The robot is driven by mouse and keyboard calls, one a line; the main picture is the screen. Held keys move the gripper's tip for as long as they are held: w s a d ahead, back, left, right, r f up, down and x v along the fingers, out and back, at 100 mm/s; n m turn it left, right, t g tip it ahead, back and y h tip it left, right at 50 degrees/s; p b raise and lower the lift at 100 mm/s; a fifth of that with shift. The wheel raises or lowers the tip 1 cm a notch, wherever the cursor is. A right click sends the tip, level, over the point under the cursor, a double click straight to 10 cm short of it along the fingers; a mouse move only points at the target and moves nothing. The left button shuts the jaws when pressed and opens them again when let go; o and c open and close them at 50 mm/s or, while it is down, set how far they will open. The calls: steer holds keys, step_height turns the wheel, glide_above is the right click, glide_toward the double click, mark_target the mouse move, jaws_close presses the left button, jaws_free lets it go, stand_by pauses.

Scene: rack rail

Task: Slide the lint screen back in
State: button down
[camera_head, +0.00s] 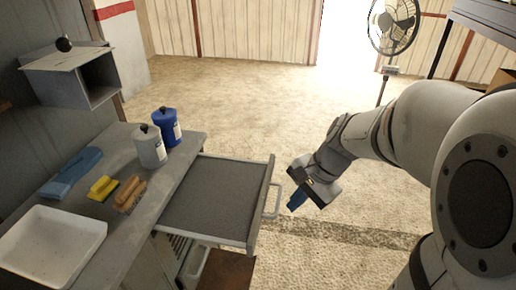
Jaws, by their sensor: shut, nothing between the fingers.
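The lint screen (212,200) is a dark grey mesh panel in a light frame. It is pulled out to the right from under the bench top, with a handle (275,200) on its right front edge. My gripper (297,202) is just right of the handle, pointing down and to the left, and appears apart from it. Its blue fingers are shut and empty. The slot that the screen slides in is mostly hidden beneath the bench top.
A grey box (92,80) is on the wall. A fan (393,25) stands behind; the middle floor is clear.

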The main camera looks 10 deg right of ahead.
steer(key=w+d+f+m+t+y+b, duration=0.2)
steer(key=w+d+f+m+y+b, duration=0.2)
steer(key=w+f+m, duration=0.65)
steer(key=s+a+x, duration=0.1)
steer(key=x, duration=0.8)
steer(key=shift+b, duration=0.4)
steer(key=shift+r+m, duration=0.1)
steer(key=shift+m, duration=0.15)
